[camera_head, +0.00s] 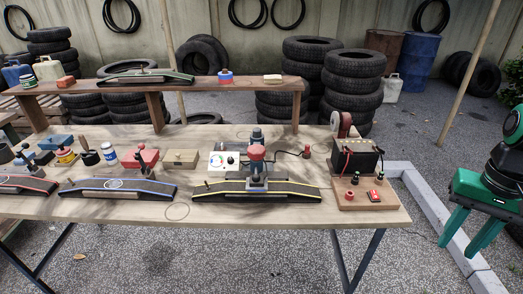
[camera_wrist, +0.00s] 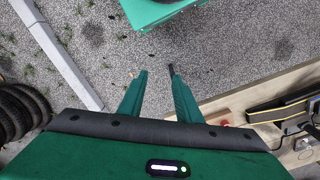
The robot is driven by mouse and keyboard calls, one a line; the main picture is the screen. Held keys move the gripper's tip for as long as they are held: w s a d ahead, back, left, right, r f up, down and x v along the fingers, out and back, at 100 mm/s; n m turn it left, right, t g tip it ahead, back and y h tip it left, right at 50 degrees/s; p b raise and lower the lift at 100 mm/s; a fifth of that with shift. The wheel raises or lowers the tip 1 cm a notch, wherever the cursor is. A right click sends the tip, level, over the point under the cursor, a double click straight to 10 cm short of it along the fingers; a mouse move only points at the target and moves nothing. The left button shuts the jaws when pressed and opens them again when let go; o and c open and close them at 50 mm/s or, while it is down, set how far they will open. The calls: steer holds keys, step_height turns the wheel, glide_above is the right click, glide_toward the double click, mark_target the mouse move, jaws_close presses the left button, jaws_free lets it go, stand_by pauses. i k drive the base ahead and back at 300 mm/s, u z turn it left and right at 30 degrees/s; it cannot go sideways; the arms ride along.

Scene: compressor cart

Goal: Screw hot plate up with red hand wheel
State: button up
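I cannot tell whether the plate presses on the strip. My gripper (camera_head: 465,241) is open and empty, pointing down off the bench's right end, well apart from the wheel. Its two green fingers also show in the wrist view (camera_wrist: 157,73), over gravel.
A control box with a dial (camera_head: 224,161) stands left of the clamp, and a battery (camera_head: 356,158) on a wooden board stands to its right. A cable with a red end (camera_head: 307,152) lies between. A raised shelf (camera_head: 215,87) runs behind. Blue-edged and red-edged strips lie left.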

mark_target(256, 152)
steer(key=z, duration=1.6)
steer(key=k, duration=1.6)
steer(key=u, duration=1)
steer(key=i, duration=0.5)
